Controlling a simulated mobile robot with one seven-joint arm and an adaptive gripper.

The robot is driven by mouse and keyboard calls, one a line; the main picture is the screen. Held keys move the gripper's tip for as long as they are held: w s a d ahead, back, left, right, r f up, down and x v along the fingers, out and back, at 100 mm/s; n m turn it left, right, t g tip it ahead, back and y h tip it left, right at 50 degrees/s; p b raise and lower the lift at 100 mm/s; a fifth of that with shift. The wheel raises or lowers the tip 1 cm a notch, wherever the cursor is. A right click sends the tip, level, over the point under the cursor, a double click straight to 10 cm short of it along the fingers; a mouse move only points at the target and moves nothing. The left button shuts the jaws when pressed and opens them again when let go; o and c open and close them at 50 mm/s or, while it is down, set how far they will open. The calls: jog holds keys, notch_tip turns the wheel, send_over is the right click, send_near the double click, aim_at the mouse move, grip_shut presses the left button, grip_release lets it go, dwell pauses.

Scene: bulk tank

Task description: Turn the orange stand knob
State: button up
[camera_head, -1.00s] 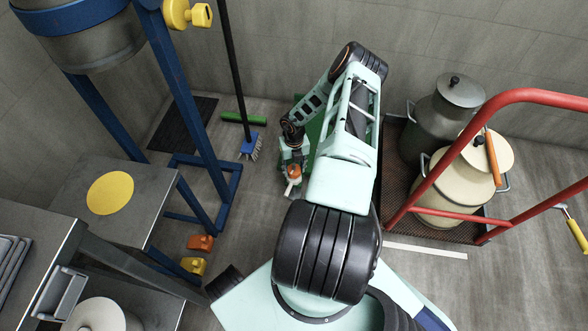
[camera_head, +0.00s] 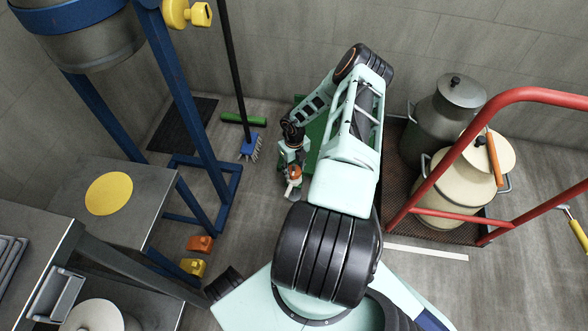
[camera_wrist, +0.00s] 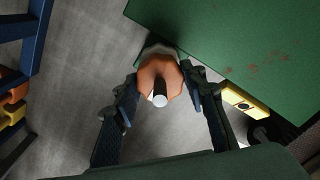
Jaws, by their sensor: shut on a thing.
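The orange stand knob (camera_wrist: 172,72) is lobed, with a pale round rod end standing out of its middle. In the wrist view it sits between the two dark fingers of my gripper (camera_wrist: 160,80), which is shut on it. In the head view the orange knob (camera_head: 295,171) is a small patch at my gripper (camera_head: 293,180), left of my forearm, and the fingers are too small to make out. The green stand top (camera_wrist: 235,45) lies right beside the knob in the wrist view. My arm hides much of the green stand (camera_head: 316,140) in the head view.
A yellow block (camera_wrist: 245,102) is at the green stand's edge. A blue frame (camera_head: 190,120), a steel table (camera_head: 135,225) and orange and yellow pieces (camera_head: 200,243) are at left. A brush (camera_head: 250,146) stands behind. A red-railed cart (camera_head: 400,215) with cans is at right.

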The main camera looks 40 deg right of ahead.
aim_at(294, 169)
jog(key=o, duration=1.2)
jog(key=shift+c, duration=0.2)
jog(key=shift+r, duration=0.2)
notch_tip(294, 169, up, 12)
jog(key=shift+f, duration=0.1)
